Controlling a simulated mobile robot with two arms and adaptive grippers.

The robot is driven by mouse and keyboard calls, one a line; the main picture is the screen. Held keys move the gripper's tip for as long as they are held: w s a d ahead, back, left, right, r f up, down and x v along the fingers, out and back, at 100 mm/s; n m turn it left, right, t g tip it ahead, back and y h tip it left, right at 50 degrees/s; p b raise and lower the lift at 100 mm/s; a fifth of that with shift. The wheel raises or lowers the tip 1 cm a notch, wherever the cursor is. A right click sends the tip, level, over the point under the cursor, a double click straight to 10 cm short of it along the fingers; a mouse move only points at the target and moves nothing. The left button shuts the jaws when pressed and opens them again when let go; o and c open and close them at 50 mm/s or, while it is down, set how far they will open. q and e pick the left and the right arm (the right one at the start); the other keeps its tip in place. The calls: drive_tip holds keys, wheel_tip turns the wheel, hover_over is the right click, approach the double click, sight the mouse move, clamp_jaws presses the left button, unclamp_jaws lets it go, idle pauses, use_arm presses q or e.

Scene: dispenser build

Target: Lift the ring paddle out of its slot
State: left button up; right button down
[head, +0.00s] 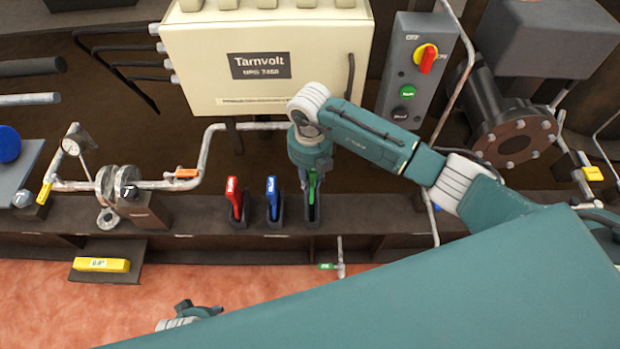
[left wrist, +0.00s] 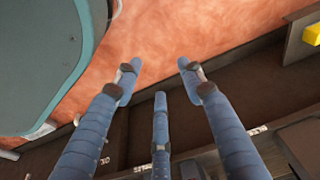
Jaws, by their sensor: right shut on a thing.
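A red paddle (head: 234,199), a blue paddle (head: 272,198) and a green paddle (head: 312,190) stand upright in three dark slots in a row on the long brown ledge. Their labels are too small to read, so I cannot tell by label which is the ring paddle. My right gripper (head: 306,182) comes down from above and is shut on the green paddle; its fingers are partly hidden by the wrist. The green paddle's lower end is still within its slot (head: 312,216). My left gripper (left wrist: 160,80) is open and empty, fingers spread over the reddish floor.
A cream Tamvolt box (head: 270,60) stands behind the paddles, with a grey switch panel (head: 417,75) to its right. A yellow block (head: 101,265) sits on a low shelf. A small green-handled valve (head: 329,266) is below the ledge.

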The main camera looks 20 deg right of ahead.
use_arm(q)
drive_tip(key=shift+s+a+f+p, duration=0.1)
drive_tip(key=shift+s+f+p, duration=0.15)
drive_tip(key=shift+s+f, duration=0.4)
drive_tip(key=shift+s+f+p, duration=0.2)
drive_tip(key=shift+f+p, duration=0.05)
drive_tip(key=shift+f, duration=0.65)
use_arm(e)
drive_tip(key=shift+r, duration=0.65)
use_arm(q)
drive_tip(key=shift+f, duration=0.1)
use_arm(e)
drive_tip(key=shift+w+r, duration=0.1)
drive_tip(key=shift+r, duration=0.05)
